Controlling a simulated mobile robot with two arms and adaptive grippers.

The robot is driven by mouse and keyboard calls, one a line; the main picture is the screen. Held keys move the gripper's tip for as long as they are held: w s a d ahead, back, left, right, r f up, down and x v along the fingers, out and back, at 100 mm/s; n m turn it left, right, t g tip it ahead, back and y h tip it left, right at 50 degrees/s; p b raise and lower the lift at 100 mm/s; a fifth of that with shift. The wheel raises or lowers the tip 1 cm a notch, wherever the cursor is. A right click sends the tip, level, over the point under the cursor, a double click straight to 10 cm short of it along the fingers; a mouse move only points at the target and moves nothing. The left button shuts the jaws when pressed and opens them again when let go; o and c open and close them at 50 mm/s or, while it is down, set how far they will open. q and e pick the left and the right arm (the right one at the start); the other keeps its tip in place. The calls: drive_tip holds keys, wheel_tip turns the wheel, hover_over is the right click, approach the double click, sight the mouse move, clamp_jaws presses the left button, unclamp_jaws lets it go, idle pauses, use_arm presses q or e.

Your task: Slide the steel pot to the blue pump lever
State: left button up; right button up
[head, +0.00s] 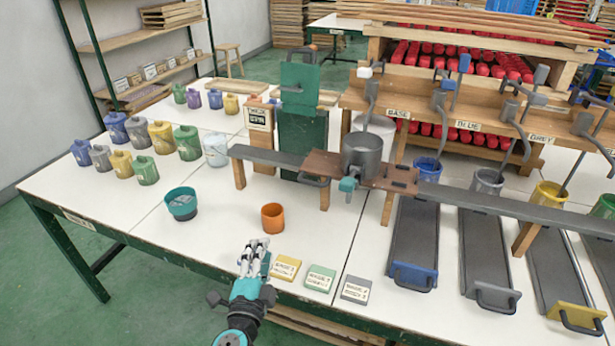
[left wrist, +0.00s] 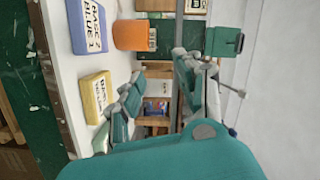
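The steel pot (head: 362,152) stands upright on a brown wooden carriage (head: 325,163) on the dark rail, below the lever over the BASE label. A teal handle (head: 348,184) sticks out at the carriage's front. The blue pump lever (head: 440,98), with a blue grip, is to the pot's right over the BLUE label (head: 467,125), above a blue can (head: 427,169). My left gripper (head: 254,258) is at the table's front edge, left of and well apart from the pot. Its fingers (left wrist: 158,88) are spread and empty in the left wrist view. My right gripper is not in view.
An orange cup (head: 272,218) and a teal bowl (head: 182,204) stand near my left gripper. Yellow (head: 285,267), green (head: 320,278) and grey (head: 356,289) cards lie at the front edge. Several paint jugs stand at left. Dark chutes with handles lie at right.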

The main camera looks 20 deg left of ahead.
use_arm(q)
drive_tip(key=w+d+r+m+t+h, duration=0.2)
drive_tip(key=d+r+m+h, duration=0.15)
drive_tip(key=m, duration=0.25)
drive_tip(key=p, duration=0.3)
approach(311, 183)
drive_tip(key=shift+t+h, duration=0.3)
drive_tip(key=shift+h, duration=0.15)
drive_tip(key=w, duration=0.7)
drive_tip(key=w+r, duration=0.1)
drive_tip(key=w, duration=0.2)
drive_tip(key=shift+w+a, duration=0.2)
drive_tip(key=shift+w, duration=0.05)
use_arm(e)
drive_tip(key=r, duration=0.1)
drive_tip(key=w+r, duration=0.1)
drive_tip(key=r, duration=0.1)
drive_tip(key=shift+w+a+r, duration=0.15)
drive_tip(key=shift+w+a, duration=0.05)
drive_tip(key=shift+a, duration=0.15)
use_arm(q)
clamp_jaws()
drive_tip(key=shift+f, duration=0.1)
drive_tip(key=shift+f, duration=0.1)
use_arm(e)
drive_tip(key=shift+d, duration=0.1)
